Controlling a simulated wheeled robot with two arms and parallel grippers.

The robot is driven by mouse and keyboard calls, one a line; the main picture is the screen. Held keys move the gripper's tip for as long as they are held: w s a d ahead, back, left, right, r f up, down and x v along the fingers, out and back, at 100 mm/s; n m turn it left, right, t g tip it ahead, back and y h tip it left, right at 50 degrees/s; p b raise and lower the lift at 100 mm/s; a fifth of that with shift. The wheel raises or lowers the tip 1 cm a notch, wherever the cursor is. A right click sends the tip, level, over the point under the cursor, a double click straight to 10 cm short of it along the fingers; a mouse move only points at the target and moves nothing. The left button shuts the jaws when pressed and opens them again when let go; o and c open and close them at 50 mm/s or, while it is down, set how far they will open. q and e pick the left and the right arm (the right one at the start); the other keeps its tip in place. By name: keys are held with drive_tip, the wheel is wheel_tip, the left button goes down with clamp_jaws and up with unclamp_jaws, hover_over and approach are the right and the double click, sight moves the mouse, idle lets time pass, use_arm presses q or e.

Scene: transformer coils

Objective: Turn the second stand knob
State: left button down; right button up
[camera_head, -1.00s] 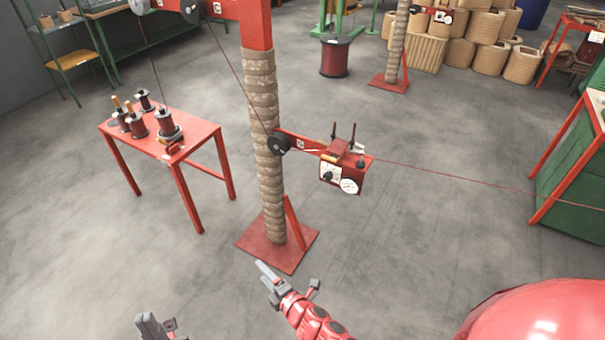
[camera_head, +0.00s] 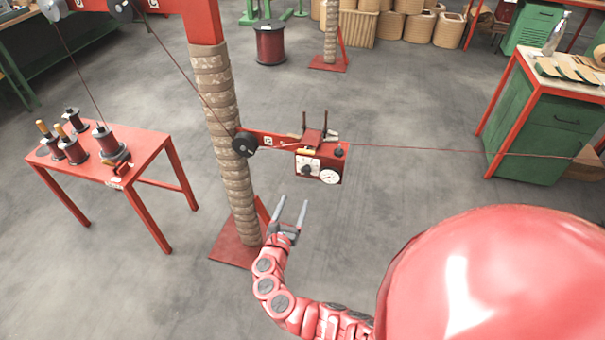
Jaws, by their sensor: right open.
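The wrapped stand post (camera_head: 226,140) rises from a red base plate, left of centre. A red arm on it carries a red box (camera_head: 320,165) with two round dials on its front; a small dark knob (camera_head: 310,170) shows on the white left dial. Which part is the second stand knob I cannot tell for certain. My right gripper (camera_head: 291,213) is open and empty, its two fingers pointing up toward the box from below, apart from it. My left gripper is out of view.
A thin wire (camera_head: 430,149) runs from the box to the right. A red table (camera_head: 142,150) with several spools stands at left. A second wrapped post (camera_head: 331,35) stands behind. A green cabinet (camera_head: 545,120) is at right. The floor between is clear.

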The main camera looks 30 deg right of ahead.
sight(305, 173)
drive_tip(key=b+x, duration=0.1)
drive_tip(key=x, duration=1.1)
drive_tip(key=shift+w+f, duration=0.1)
drive_tip(key=shift+f, duration=0.05)
drive_tip(key=shift+w+d+b, duration=0.4)
drive_tip(key=shift+w, duration=0.05)
clamp_jaws()
